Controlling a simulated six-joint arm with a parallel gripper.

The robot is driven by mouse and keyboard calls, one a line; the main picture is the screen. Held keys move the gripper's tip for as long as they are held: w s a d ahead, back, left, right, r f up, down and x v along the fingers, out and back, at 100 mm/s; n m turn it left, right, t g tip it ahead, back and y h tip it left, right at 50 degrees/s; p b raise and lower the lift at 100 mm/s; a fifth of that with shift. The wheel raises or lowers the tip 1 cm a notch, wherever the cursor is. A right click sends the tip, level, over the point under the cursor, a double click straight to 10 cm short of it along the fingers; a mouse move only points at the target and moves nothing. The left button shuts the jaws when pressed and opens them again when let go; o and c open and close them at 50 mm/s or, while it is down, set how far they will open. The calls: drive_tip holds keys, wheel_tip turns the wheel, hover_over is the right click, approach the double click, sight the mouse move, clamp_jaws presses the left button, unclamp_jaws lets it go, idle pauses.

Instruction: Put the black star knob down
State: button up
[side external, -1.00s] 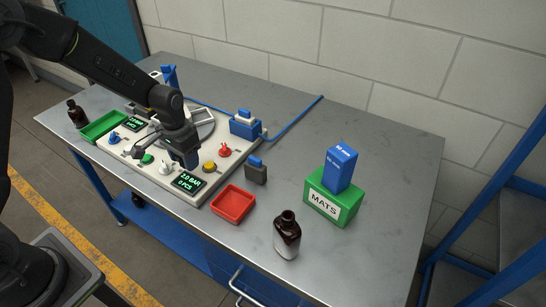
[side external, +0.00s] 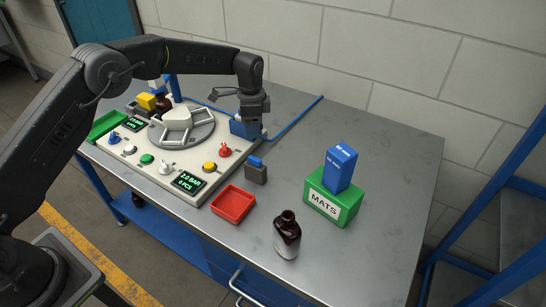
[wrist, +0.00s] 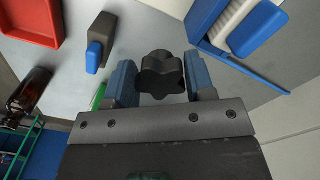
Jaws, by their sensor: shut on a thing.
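The black star knob (wrist: 161,76) is in the wrist view, between the two blue-padded fingers of my gripper (wrist: 162,84). My gripper is shut on it. In the side view my gripper (side external: 254,116) points down at the back right corner of the white panel (side external: 180,185), in front of the blue box (side external: 238,129). The knob cannot be made out there. The wrist view shows grey table top beyond the knob; I cannot tell how high above it the knob is.
A grey block with a blue top (side external: 256,172), a red tray (side external: 233,204), an amber bottle (side external: 287,236) and a green MATS box (side external: 333,203) stand to the right. A blue hose (side external: 297,115) runs along the back. Bare table lies between the hose and MATS box.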

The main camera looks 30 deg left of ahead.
sight(272, 157)
drive_tip(key=w+d+m, duration=0.3)
drive_tip(key=d+m, duration=0.1)
drive_tip(key=f, duration=0.9)
drive_tip(key=shift+s+d, duration=0.1)
drive_tip(key=shift+d, duration=0.15)
drive_tip(key=shift+f, duration=0.25)
drive_tip(key=o, duration=0.9)
wheel_tip(272, 157, up, 12)
drive_tip(key=shift+r, duration=0.25)
